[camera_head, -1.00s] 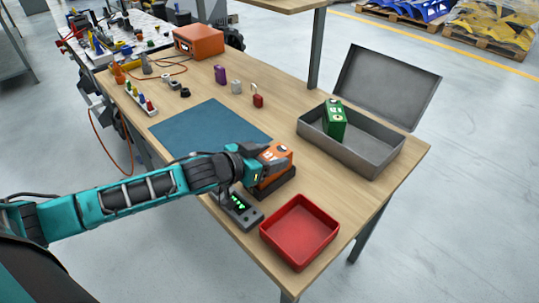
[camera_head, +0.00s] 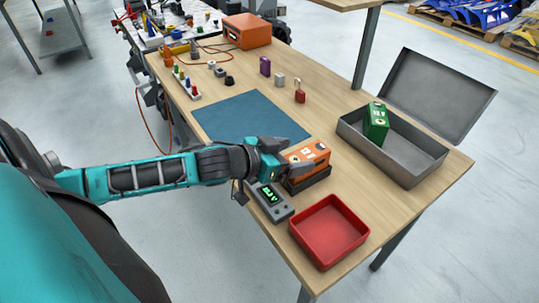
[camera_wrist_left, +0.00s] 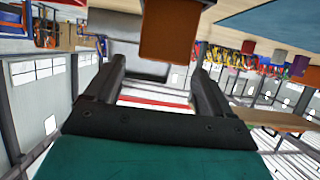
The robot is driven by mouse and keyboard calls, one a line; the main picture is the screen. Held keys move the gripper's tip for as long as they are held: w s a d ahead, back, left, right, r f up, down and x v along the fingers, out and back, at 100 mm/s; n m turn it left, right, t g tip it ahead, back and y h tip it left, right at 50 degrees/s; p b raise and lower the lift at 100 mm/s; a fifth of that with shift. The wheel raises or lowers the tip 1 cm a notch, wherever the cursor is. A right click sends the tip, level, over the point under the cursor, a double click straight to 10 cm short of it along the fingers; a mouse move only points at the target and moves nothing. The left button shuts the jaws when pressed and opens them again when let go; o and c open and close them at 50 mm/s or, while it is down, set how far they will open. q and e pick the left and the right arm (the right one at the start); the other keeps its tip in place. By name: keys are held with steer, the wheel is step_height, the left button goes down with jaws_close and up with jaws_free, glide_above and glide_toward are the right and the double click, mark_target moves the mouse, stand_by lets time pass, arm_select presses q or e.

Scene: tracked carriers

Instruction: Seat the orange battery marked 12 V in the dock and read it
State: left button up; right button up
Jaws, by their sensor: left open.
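The orange battery (camera_head: 308,153) sits upright in the black dock (camera_head: 311,183) near the table's front edge. Its markings are too small to read surely. The orange block in the left wrist view (camera_wrist_left: 168,32) is the battery, beyond the fingers. My left gripper (camera_head: 281,158) is open, just left of the battery; its two fingers (camera_wrist_left: 158,72) stand apart with nothing between them. A grey reader (camera_head: 278,208) beside the dock has a lit green display, whose characters I cannot read surely. My right gripper is not in view.
A red tray (camera_head: 328,232) stands in front of the dock. An open grey metal box (camera_head: 420,160) at the right holds a green battery (camera_head: 376,124). A blue mat (camera_head: 250,118) lies bare behind my arm. Small items and an orange case (camera_head: 246,31) stand farther back.

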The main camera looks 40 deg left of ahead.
arm_select(q)
steer(key=v, duration=0.7)
steer(key=shift+p, duration=0.4)
stand_by(0.3)
